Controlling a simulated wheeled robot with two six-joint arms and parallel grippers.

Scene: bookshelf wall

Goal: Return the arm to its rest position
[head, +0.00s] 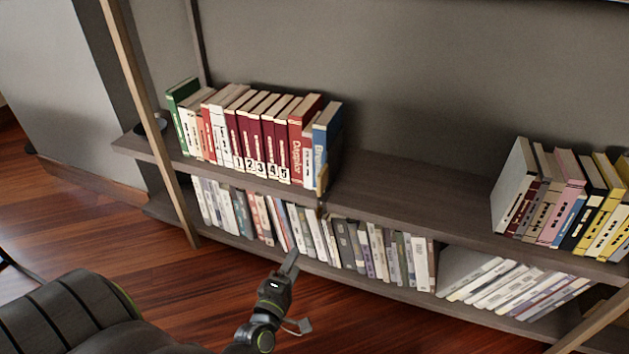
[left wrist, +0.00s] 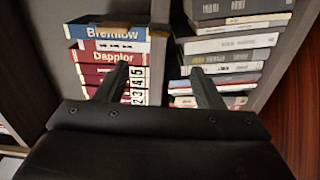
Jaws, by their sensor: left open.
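My left gripper (head: 290,264) is in front of the lower shelf row in the head view, with its arm coming up from the bottom edge. In the left wrist view its two dark fingers (left wrist: 162,82) stand apart with nothing between them. Behind them, the wrist view shows the upper-row books (left wrist: 112,56) on the left and the lower-row books (left wrist: 228,68) on the right. The gripper appears clear of the books. My right gripper is in neither view.
The upper shelf (head: 410,190) has a bare stretch between the left book row (head: 255,135) and the right book group (head: 570,200). Lower-row books (head: 350,245) stand below. A slanted wooden post (head: 150,120) rises at left. Wooden floor (head: 70,225) is open at left.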

